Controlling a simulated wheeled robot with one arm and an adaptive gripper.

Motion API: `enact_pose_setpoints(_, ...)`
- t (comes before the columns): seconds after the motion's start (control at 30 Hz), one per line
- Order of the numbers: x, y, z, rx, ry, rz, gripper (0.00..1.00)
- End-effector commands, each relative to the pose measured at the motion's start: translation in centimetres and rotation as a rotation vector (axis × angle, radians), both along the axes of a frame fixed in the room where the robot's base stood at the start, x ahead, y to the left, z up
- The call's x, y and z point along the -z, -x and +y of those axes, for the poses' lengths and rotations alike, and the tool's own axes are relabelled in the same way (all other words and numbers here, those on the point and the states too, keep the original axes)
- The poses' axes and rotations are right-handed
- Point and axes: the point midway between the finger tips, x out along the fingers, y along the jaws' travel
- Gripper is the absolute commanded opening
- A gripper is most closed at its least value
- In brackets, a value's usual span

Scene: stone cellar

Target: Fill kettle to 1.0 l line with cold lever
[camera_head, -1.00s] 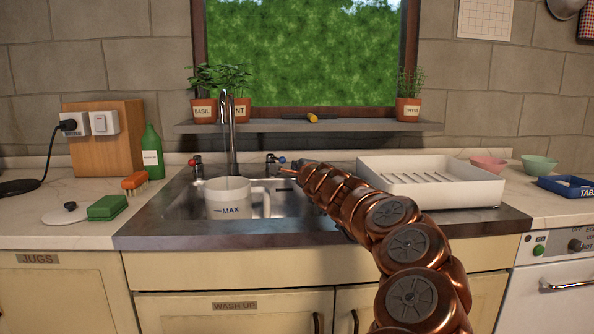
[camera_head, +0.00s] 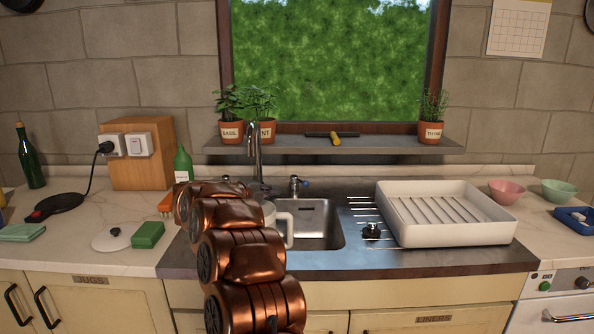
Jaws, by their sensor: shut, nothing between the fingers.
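The white kettle (camera_head: 290,228) is in the sink (camera_head: 318,222). Only its right side and handle show; my copper arm covers the rest, with its level marks. The tall metal faucet (camera_head: 256,150) rises behind the sink. The cold lever (camera_head: 297,184), with a blue mark, stands to the right of the faucet, clear of my arm. The other lever is mostly hidden behind my arm. My arm reaches up from the bottom over the sink's left part. My gripper is hidden behind the arm links. I cannot make out any water running or the level in the kettle.
A white dish rack (camera_head: 445,235) fills the right drainer, with a small black item (camera_head: 371,231) beside it. A green bottle (camera_head: 183,163), a green box (camera_head: 148,235) and a white lid (camera_head: 111,239) stand left of the sink. Potted herbs line the sill (camera_head: 380,146).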

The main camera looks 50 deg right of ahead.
Motion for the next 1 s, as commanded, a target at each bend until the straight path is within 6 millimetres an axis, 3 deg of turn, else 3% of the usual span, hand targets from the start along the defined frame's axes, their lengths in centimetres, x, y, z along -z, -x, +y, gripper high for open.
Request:
enact_pose_setpoints(0.1, -1.0, -0.5, 1.9, 0.037, 0.04, -0.001, 0.0)
enact_pose_setpoints(0.27, -0.9, -0.4, 2.0, 0.056, 0.055, -0.006, 0.0)
enact_pose_setpoints(0.47, -0.5, -0.2, -0.4, 0.057, 0.054, -0.006, 0.0)
enact_pose_setpoints(1.0, 1.3, -0.1, -9.2, 0.054, 0.054, -0.004, 0.0)
